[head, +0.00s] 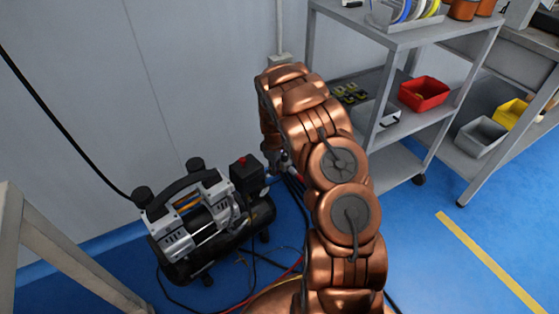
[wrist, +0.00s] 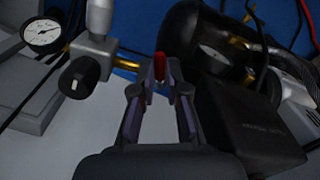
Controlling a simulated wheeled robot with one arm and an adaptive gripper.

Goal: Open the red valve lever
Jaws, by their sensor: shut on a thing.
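The red valve lever (wrist: 160,59) shows in the wrist view as a small red piece between my two fingertips. My gripper (wrist: 160,76) is shut on it, one finger on each side. The lower part of the lever is hidden by the fingers. Brass pipe fittings (wrist: 128,64) run close to the left of the fingertips. In the head view my gripper (head: 282,161) is mostly hidden behind my copper arm, low beside the wall and to the right of the compressor. I cannot tell the lever's angle.
A black and silver compressor (head: 208,222) stands on the blue floor. A pressure gauge (wrist: 42,32) and black knob (wrist: 79,77) sit left of the fingers. Cables lie on the floor. A grey shelf cart (head: 404,130) with a red bin (head: 424,93) stands right.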

